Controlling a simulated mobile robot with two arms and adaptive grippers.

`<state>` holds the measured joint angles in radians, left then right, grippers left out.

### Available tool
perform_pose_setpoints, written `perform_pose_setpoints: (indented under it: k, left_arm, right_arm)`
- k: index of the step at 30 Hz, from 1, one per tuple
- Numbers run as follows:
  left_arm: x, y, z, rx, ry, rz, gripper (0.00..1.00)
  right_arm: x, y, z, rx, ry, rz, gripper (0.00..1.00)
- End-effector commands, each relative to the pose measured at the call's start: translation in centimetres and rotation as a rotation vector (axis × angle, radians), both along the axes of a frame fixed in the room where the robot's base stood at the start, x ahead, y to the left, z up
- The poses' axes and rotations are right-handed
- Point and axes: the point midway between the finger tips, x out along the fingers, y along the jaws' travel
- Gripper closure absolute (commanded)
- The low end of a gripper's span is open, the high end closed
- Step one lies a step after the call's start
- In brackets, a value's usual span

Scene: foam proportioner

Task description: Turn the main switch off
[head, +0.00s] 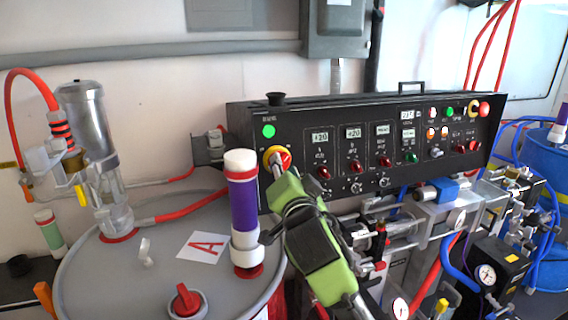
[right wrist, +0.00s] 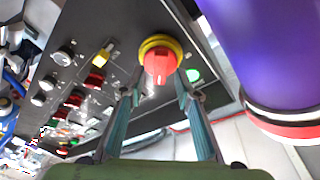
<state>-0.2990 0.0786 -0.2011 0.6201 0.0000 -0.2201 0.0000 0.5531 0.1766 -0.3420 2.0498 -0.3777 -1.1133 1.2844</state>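The main switch (head: 277,158) is a red rotary knob on a yellow ring at the left end of the black control panel (head: 350,125). In the right wrist view the switch (right wrist: 160,62) is just ahead of my fingertips, its red handle lined up between them. My right gripper (head: 276,174), with a green body, reaches up to the switch from below right and partly covers it in the head view. In the right wrist view its two fingers (right wrist: 157,92) stand apart with a gap between them; no grip on the knob shows. My left gripper is not in view.
A purple and white cylinder (head: 243,205) stands on the grey drum (head: 130,275) close left of my right gripper. A green lamp (head: 268,131) is lit above the switch. Other knobs and buttons fill the panel to the right, with pipes and gauges below.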

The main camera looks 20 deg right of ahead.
Motion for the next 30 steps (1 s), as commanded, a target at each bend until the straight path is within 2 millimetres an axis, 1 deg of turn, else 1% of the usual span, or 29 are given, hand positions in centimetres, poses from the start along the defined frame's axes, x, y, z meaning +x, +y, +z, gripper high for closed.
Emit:
perform_pose_setpoints:
  k: [3,6,14,15,17,18,30]
  left_arm:
    - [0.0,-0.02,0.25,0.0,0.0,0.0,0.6]
    - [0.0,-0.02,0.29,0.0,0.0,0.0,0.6]
    - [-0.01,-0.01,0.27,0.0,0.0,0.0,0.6]
    - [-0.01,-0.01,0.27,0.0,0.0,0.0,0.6]
    - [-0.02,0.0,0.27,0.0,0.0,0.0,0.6]
    - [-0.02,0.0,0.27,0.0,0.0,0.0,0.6]
    - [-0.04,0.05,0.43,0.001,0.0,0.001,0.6]
  right_arm:
    - [0.98,-0.21,0.04,-0.001,0.001,-0.001,0.7]
    - [1.34,-0.25,0.02,-0.001,0.0,0.0,0.7]
    - [1.43,-0.24,-0.06,0.0,0.001,-0.001,0.7]
    - [1.43,-0.24,-0.06,0.0,0.001,0.0,0.75]
    - [1.42,-0.24,-0.06,0.0,0.001,0.0,0.91]
    - [1.42,-0.24,-0.06,0.0,0.001,0.0,1.0]
    - [1.41,-0.26,-0.11,-0.031,0.002,0.006,1.0]
